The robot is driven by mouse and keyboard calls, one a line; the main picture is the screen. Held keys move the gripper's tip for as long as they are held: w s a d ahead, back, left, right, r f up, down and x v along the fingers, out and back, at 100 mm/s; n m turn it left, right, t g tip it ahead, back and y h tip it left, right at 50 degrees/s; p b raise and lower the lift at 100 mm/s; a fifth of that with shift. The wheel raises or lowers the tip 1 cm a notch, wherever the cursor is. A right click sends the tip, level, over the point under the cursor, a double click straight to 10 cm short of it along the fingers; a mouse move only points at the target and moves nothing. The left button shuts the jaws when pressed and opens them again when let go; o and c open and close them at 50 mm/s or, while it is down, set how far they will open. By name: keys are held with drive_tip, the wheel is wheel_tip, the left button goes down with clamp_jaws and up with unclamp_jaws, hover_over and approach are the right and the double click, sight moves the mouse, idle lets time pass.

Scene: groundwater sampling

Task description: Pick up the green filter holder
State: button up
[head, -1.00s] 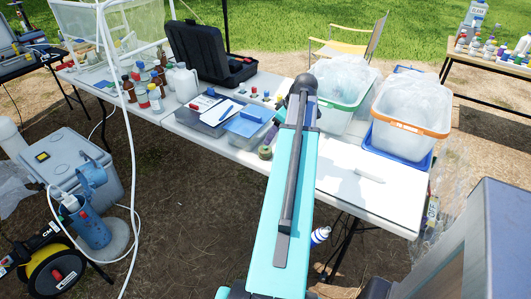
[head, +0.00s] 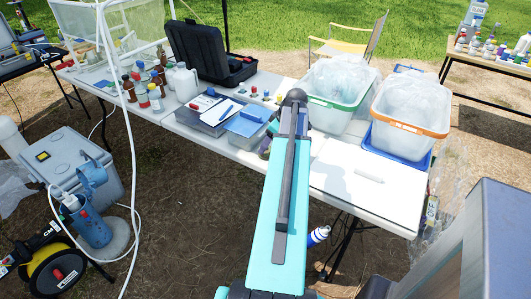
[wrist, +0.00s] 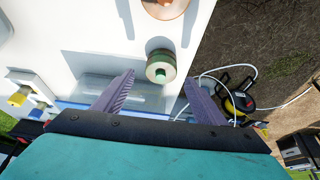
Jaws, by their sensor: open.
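In the wrist view a short green cylinder with a paler green top stub, the green filter holder (wrist: 162,67), stands on the white table close to its edge. My gripper (wrist: 160,78) is open, with one purple-grey finger on each side of the holder in the picture. The holder lies between and just past the fingertips, and I see no contact. In the head view my gripper (head: 265,147) is at the table's near edge, just right of the blue-lidded tray, and the holder is mostly hidden there.
A copper-coloured round thing (wrist: 166,6) lies near the holder. A tray with a blue lid (head: 246,124) is left of my gripper. Bins with green (head: 338,104) and orange (head: 409,124) rims stand right. The table's right front (head: 350,190) is mostly clear.

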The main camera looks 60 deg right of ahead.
drive_tip(key=shift+p+x, duration=0.7)
drive_tip(key=shift+x, duration=1.9)
drive_tip(key=shift+a, duration=0.1)
drive_tip(key=shift+c, duration=0.4)
drive_tip(key=c, duration=1.1)
